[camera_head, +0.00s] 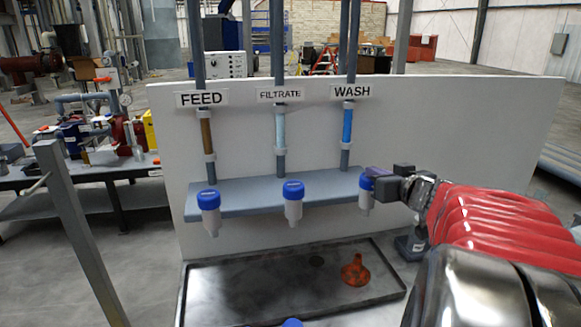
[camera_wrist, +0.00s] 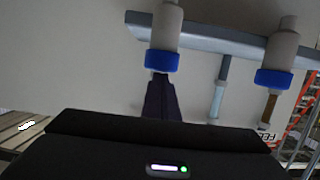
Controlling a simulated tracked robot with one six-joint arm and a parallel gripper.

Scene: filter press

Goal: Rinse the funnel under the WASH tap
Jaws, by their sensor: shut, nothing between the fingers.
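The orange funnel (camera_head: 355,271) sits in the right part of the dark metal tray (camera_head: 230,292), below the taps and apart from my gripper. The WASH tap (camera_head: 366,194) has a blue collar and a pale nozzle, under the blue WASH tube. My gripper (camera_head: 374,173) is at the upper right of this tap's collar. In the wrist view, which looks upside down, my dark fingers (camera_wrist: 158,84) are together and empty, close to the collar of the WASH tap (camera_wrist: 162,60). I cannot tell whether they touch it.
The FILTRATE tap (camera_head: 293,203) and FEED tap (camera_head: 210,213) hang to the left along the grey shelf (camera_head: 250,194). A white panel (camera_head: 450,110) stands behind. A grey post (camera_head: 75,220) stands at left. The tray's middle looks clear.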

